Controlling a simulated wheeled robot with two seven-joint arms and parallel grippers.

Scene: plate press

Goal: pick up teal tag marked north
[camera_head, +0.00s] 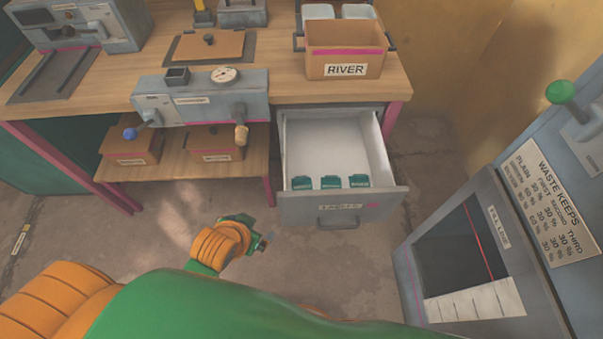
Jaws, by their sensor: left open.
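Three small teal tags stand in a row near the front of an open drawer (325,135): the left one (302,183), the middle one (331,182) and the right one (359,181). Their markings are too small to read, so I cannot tell which says north. My left gripper (268,241) is open and empty, in front of the drawer and to the lower left of the tags, apart from them. My green and orange arm crosses the bottom of the view. My right gripper does not show.
The drawer's front panel and handle (338,222) stick out from the wooden bench. A box marked RIVER (345,67) stands above it. A grey machine with a gauge (200,97) is at left. A waste cabinet (480,262) stands at right. Floor is clear before the drawer.

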